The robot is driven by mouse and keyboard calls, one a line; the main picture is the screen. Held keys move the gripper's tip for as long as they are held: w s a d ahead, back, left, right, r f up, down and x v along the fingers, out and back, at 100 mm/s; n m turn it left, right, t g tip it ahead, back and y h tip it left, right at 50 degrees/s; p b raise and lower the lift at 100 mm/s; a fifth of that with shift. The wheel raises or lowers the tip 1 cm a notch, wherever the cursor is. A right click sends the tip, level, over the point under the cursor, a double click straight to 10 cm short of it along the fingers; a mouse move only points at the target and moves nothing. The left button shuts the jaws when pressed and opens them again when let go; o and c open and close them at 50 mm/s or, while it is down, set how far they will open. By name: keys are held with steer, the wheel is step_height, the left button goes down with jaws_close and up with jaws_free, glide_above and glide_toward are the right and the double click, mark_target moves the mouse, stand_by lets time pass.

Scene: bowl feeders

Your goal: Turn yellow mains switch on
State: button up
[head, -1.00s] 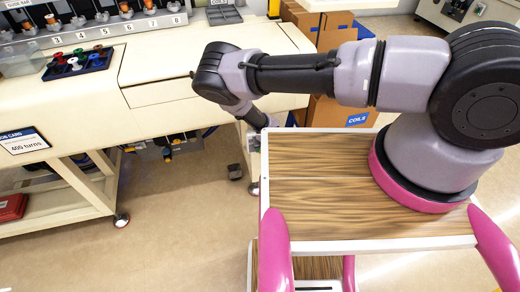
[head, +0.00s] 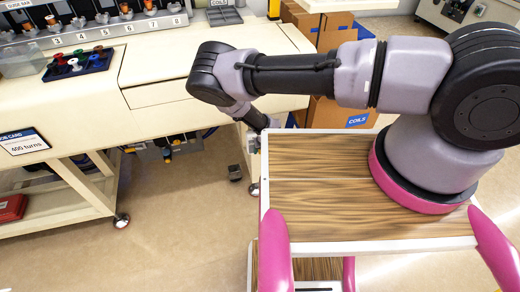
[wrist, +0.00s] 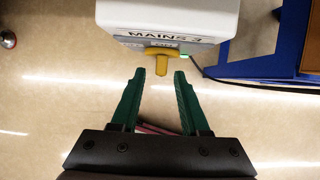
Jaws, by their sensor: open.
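The yellow mains switch (wrist: 162,59) is a small knob on a white box marked MAINS (wrist: 168,18), at the top of the wrist view. Its handle points down in the picture, toward my gripper. My gripper (wrist: 158,74) is open, with its two green fingers on either side of the handle's end. Clear gaps show beside the handle, and I cannot tell whether the depth matches. In the head view I cannot make out the switch, and my gripper is mostly hidden at the cart's left edge.
A blue-edged panel (wrist: 262,68) and a dark cable are right of the box. In the head view, a cream workbench (head: 160,100) stands at left with a tray of coloured parts (head: 78,64). Cardboard boxes (head: 320,100) stand behind my arm. Open floor (head: 185,235) lies in front.

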steer(key=s+d, duration=0.3)
steer(key=s, duration=0.7)
steer(key=shift+s+d, duration=0.15)
steer(key=shift+d, duration=0.05)
steer(key=shift+s, duration=0.1)
